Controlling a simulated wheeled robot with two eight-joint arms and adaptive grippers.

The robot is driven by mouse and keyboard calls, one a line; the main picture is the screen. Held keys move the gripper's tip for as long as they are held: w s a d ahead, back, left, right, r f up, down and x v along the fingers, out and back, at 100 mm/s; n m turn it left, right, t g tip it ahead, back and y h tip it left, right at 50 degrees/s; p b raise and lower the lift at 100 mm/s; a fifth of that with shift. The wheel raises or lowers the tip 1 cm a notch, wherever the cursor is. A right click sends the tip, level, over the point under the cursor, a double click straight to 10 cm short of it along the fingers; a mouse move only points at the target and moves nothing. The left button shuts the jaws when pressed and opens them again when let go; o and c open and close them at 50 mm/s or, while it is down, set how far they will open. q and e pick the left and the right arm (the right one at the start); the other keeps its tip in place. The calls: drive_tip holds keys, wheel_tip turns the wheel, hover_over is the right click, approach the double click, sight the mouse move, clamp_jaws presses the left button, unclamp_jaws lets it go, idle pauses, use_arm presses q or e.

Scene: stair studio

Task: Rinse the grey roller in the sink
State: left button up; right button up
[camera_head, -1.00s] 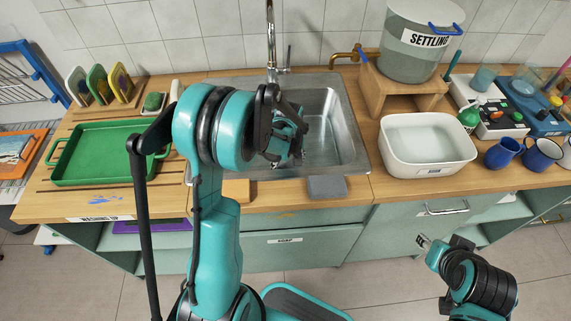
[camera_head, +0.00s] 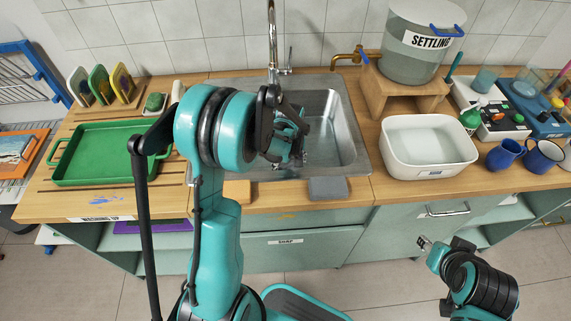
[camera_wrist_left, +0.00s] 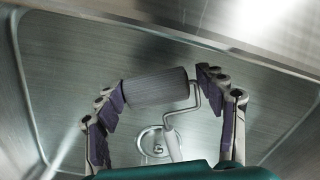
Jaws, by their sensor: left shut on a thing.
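The grey roller (camera_wrist_left: 156,87) shows in the left wrist view, lying between the two fingers of my left gripper (camera_wrist_left: 160,88), which is shut on it. Its bent wire frame and pale handle (camera_wrist_left: 172,140) point down in the picture. The gripper holds the roller inside the metal sink (camera_head: 350,145), above the drain. In the head view my left gripper (camera_head: 290,140) is over the basin, and my arm hides the roller and the sink's left part. My right gripper (camera_head: 424,243) is low at the right, in front of the cabinets, too small to judge.
The tap (camera_head: 272,40) stands behind the sink. A green tray (camera_head: 100,125) is at the left. A white basin (camera_head: 428,170) of water, a settling bucket (camera_head: 405,60) and blue mugs (camera_head: 505,154) stand at the right. A grey block (camera_head: 327,188) lies at the sink's front edge.

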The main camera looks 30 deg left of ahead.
use_arm(q)
drive_tip(key=shift+r+p, duration=5.7)
drive_tip(key=shift+r, duration=2.4)
drive_tip(key=shift+c, duration=0.2)
wheel_tip(320, 180, up, 4)
drive_tip(key=p, duration=0.2)
drive_tip(key=shift+p, duration=0.4)
